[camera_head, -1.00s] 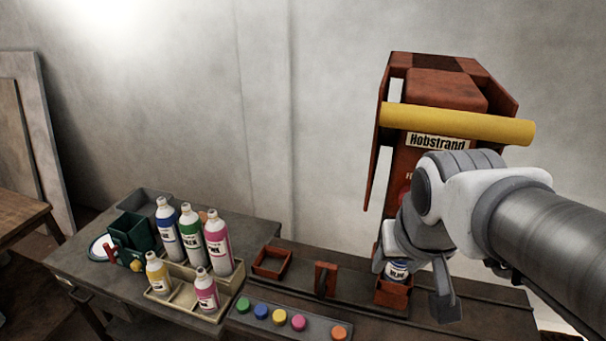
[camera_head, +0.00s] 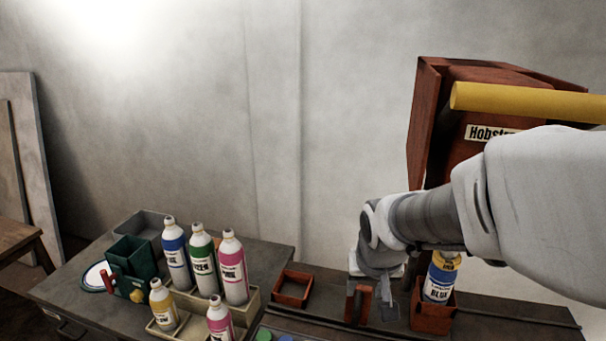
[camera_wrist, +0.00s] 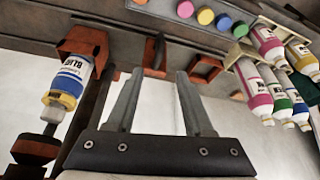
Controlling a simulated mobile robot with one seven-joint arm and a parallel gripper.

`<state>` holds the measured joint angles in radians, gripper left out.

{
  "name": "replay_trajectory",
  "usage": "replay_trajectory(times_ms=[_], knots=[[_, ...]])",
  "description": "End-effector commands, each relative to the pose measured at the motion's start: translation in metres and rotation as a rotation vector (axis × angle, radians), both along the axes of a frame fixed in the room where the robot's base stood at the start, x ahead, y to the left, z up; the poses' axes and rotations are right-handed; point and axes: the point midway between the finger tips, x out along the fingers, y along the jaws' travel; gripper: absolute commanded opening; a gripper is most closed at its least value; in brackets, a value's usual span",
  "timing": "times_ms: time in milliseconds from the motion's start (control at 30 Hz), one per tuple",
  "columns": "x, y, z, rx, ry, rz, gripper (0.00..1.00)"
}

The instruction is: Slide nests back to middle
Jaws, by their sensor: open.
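Two square rust-red nests sit on the rail of the bench. The left nest (camera_head: 292,289) is empty; it also shows in the wrist view (camera_wrist: 205,69). The right nest (camera_head: 432,314) holds an upright blue-labelled bottle (camera_head: 440,280) with a yellow band, also in the wrist view (camera_wrist: 70,80). Between the nests stands an upright red handle (camera_head: 357,303). My gripper (camera_head: 374,297) is over the rail at the handle. In the wrist view my gripper (camera_wrist: 159,74) is open and empty, with the handle (camera_wrist: 155,54) beyond its fingertips. I cannot tell whether they touch.
The red Hobstrand machine (camera_head: 460,135) with a yellow bar (camera_head: 530,102) stands behind the right nest. Left on the bench are a cream tray (camera_head: 252,303) with several bottles and a green box (camera_head: 132,262). Coloured buttons (camera_wrist: 205,17) line the front.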

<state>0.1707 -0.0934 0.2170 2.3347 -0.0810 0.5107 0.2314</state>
Motion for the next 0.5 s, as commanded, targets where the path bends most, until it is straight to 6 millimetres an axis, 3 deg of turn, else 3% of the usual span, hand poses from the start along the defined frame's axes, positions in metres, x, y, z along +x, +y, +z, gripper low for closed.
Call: replay_trajectory(times_ms=[33,500], knots=[[0.003,0.000,-0.013,0.000,0.005,0.001,0.52],[0.039,-0.004,-0.102,0.001,0.005,0.002,0.52]])
